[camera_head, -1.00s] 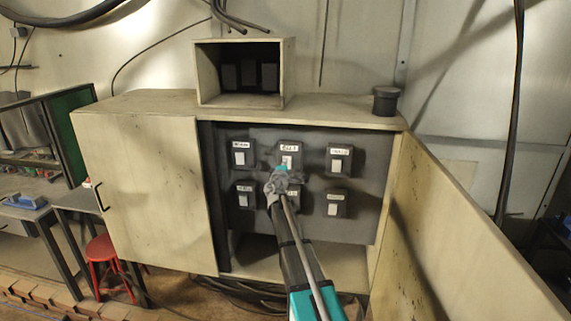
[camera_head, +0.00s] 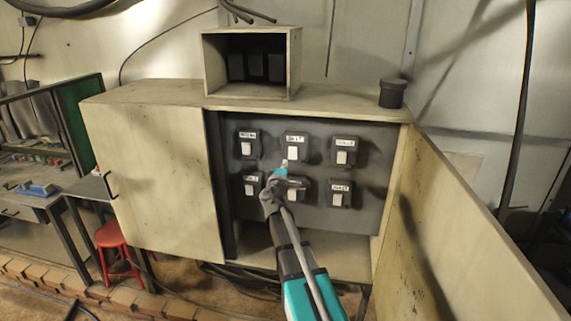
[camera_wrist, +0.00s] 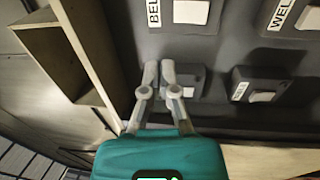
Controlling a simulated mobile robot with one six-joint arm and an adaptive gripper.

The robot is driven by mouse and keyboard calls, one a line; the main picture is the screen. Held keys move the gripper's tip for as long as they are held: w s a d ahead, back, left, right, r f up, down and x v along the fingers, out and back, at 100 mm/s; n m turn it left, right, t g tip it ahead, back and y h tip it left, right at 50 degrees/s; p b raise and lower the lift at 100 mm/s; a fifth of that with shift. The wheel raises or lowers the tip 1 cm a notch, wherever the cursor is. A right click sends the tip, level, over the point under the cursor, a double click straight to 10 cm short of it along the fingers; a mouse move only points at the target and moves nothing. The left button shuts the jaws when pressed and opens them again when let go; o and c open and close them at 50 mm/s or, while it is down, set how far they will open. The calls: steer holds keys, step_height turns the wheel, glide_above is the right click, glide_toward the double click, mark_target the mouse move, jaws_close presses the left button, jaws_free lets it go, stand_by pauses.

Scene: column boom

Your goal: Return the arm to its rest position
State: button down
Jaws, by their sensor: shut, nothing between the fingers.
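My gripper (camera_head: 284,166) reaches up into the open cabinet, in front of the dark switch panel (camera_head: 318,222). Its fingers are together and empty. In the head view the fingertips lie just below the upper middle switch (camera_head: 294,150) and partly cover the lower middle switch. In the wrist view the closed gripper (camera_wrist: 166,68) is in front of a switch box whose label is hidden. Above it is a switch labelled "BEL..." (camera_wrist: 190,12), and at the upper right one labelled "WEL..." (camera_wrist: 306,17). I cannot tell whether the fingertips touch the panel.
The open cabinet door (camera_head: 450,215) stands on the right of my arm. The closed door (camera_head: 155,185) is on the left. An open box (camera_head: 292,92) and a dark canister (camera_head: 393,93) stand on top. A red stool (camera_head: 110,236) is at the lower left.

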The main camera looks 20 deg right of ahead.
steer(key=shift+f, duration=0.1)
stand_by(0.5)
steer(key=s+a+f+m+g+y+b, duration=0.1)
steer(key=s+a+f+m+g+b, duration=0.1)
steer(key=s+f+m+g, duration=0.5)
steer(key=s+a+f+m+g+y+b, duration=0.1)
steer(key=s+a+f+m+g+b, duration=0.2)
steer(key=s+f, duration=0.75)
steer(key=s+a+f+g+y+b, duration=0.1)
steer(key=s+a+f+g+y, duration=0.2)
steer(key=s+a, duration=0.4)
steer(key=s+a+f+m+g+y+b, duration=0.1)
steer(key=s+a+f+g+y, duration=0.2)
steer(key=s+a+f+y, duration=0.2)
steer(key=s+a+f, duration=0.2)
steer(key=a, duration=0.1)
steer(key=shift+a+f+y+b, duration=0.15)
steer(key=shift+f+y+b, duration=0.15)
steer(key=shift+f+y, duration=0.1)
